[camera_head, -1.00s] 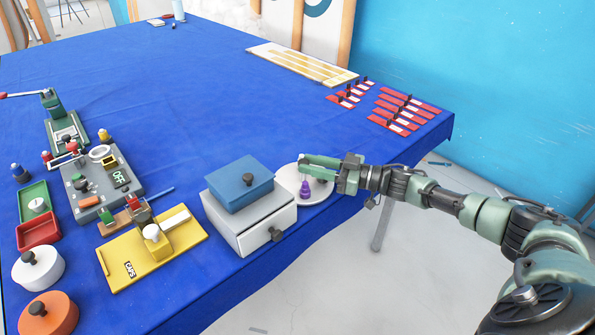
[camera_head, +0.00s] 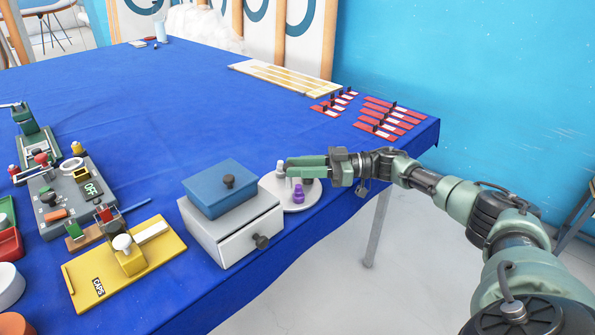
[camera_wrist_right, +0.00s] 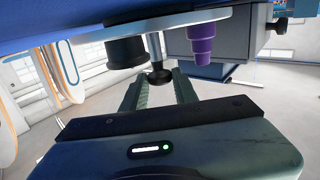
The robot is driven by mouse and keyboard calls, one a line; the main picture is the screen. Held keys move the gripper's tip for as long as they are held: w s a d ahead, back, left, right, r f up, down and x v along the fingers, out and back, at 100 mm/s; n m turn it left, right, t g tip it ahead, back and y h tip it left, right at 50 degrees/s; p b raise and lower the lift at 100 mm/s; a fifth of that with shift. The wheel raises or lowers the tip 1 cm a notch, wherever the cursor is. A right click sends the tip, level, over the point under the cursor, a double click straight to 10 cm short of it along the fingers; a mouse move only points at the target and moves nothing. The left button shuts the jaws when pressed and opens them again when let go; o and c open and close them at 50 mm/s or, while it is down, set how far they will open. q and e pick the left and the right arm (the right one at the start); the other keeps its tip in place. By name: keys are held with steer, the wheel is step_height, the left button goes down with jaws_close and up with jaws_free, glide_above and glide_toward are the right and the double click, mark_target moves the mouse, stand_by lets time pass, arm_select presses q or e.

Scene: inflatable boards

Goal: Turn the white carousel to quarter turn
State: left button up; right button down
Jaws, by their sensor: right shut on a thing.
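The white carousel (camera_head: 312,200) is a round disc on the table's front edge, right of the drawer box. It carries a pale peg (camera_head: 279,169) at the back left, a purple stepped piece (camera_head: 298,194) at the front and a dark cylinder, clearest in the right wrist view (camera_wrist_right: 125,52). My right gripper (camera_head: 292,168) reaches over the disc from the right. In the right wrist view its fingers (camera_wrist_right: 157,90) are around a black knob (camera_wrist_right: 160,77) under the disc's edge in the picture, and they are shut on it. The fingers hide the knob in the head view. My left gripper is not in view.
A white drawer box (camera_head: 225,235) with a blue box (camera_head: 222,190) on top stands close left of the carousel. A yellow board (camera_head: 90,275) and a grey panel (camera_head: 65,210) lie further left. Red strips (camera_head: 390,115) lie at the back right. The table's middle is clear.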

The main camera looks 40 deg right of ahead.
stand_by(0.4)
steer(key=c, duration=1.1)
jaws_free()
steer(key=shift+d, duration=0.1)
steer(key=b+v, duration=0.2)
steer(key=v, duration=0.5)
steer(key=shift+s+d, duration=0.2)
steer(key=shift+d, duration=0.15)
